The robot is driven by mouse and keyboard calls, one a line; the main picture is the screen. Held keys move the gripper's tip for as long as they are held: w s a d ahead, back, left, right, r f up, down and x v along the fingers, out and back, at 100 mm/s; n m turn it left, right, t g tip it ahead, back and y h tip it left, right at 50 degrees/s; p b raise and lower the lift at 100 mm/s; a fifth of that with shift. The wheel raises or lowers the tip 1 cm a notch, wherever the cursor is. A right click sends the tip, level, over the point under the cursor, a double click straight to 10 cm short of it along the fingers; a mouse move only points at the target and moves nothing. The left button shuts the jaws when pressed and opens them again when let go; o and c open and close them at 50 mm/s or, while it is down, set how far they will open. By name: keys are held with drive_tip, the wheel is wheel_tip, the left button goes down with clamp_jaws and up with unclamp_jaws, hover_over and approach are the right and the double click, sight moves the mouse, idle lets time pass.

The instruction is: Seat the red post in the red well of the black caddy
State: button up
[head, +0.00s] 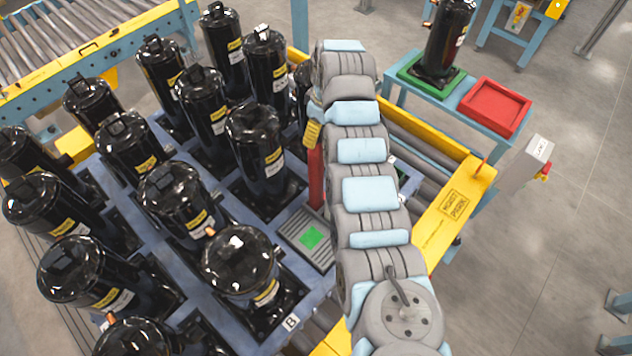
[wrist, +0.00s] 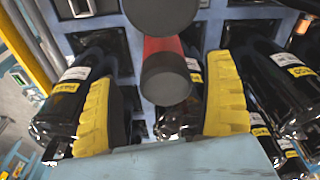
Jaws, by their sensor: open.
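The red post (head: 316,178) stands upright beside my arm, close to a compressor on the pallet. In the wrist view the red post (wrist: 165,50) shows a dark round end toward the camera. My gripper (wrist: 163,80) has its two yellow-padded fingers spread, one on each side of the post in the picture, with gaps to both. How deep the post lies between them I cannot tell. In the head view a yellow part of my gripper (head: 312,133) shows just above the post. I cannot make out the black caddy or its red well; my arm hides part of the pallet.
Several black compressors (head: 255,150) crowd the blue-grey pallet (head: 190,250). A red tray (head: 495,107) and a green tray (head: 407,68) sit on a blue table. A yellow rail (head: 452,205) runs along the right.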

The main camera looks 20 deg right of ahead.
drive_tip(key=shift+w+a+f+p, duration=0.15)
drive_tip(key=shift+f+p, duration=0.15)
drive_tip(key=shift+f, duration=0.55)
drive_tip(key=shift+a+f+p, duration=0.1)
drive_tip(key=shift+f+p, duration=0.2)
drive_tip(key=shift+f, duration=0.6)
drive_tip(key=shift+w+a+f+p, duration=0.15)
drive_tip(key=shift+f+p, duration=0.15)
drive_tip(key=shift+f, duration=0.55)
drive_tip(key=c, duration=1.4)
